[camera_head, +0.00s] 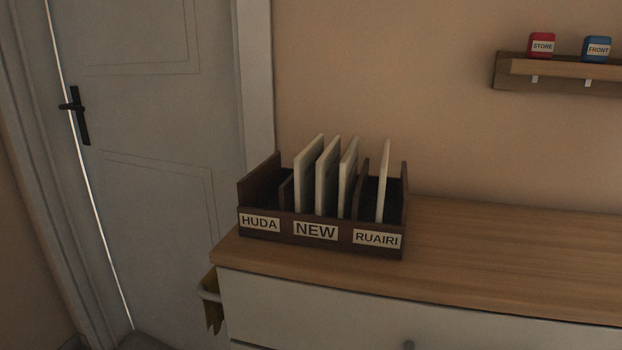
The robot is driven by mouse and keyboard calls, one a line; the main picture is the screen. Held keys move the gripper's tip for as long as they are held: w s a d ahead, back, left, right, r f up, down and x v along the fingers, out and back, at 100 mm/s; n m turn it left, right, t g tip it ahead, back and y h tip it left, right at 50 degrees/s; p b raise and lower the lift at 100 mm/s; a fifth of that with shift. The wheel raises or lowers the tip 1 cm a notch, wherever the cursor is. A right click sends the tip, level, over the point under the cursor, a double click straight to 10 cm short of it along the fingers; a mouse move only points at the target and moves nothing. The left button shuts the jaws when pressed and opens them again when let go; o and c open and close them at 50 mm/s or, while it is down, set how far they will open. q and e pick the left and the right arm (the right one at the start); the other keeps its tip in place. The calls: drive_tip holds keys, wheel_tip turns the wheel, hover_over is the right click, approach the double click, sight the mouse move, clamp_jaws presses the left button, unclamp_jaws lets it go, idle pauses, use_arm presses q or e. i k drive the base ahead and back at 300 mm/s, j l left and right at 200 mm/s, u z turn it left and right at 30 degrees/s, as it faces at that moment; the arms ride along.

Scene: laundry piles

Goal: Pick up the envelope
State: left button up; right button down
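A dark brown wooden letter rack (335,242) stands at the left end of the dresser top. Its front labels read HUDA, NEW and RUAIRI from left to right. Three cream envelopes stand upright in the NEW compartment: a left one (305,182), a middle one (324,184) and a right one (346,182). Another cream envelope (383,185) stands upright in the RUAIRI compartment. The HUDA compartment shows no envelope, though its bottom is hidden. Neither of my grippers is in view.
The wooden dresser top (510,245) is clear to the right of the rack. A wall shelf (560,70) holds a red STORE block (541,45) and a blue FRONT block (597,48). A closed grey door (150,130) stands left. A yellowish cloth (213,308) hangs on the dresser's side rail.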

sight(305, 162)
drive_tip(key=i+j+z, duration=0.15)
drive_tip(key=j+z, duration=0.25)
drive_tip(key=j, duration=0.15)
drive_tip(key=i+j+z, duration=0.1)
drive_tip(key=j+z, duration=0.3)
drive_tip(key=j, duration=0.2)
drive_tip(key=j+z, duration=0.4)
drive_tip(key=j, duration=0.2)
drive_tip(key=k+j+z, duration=0.15)
drive_tip(key=j+z, duration=0.25)
drive_tip(key=j, duration=0.2)
drive_tip(key=k+j+z, duration=0.15)
drive_tip(key=j+z, duration=0.25)
drive_tip(key=j, duration=0.2)
drive_tip(key=k+l+u, duration=0.15)
drive_tip(key=l+u, duration=0.15)
drive_tip(key=l, duration=0.2)
drive_tip(key=k, duration=0.05)
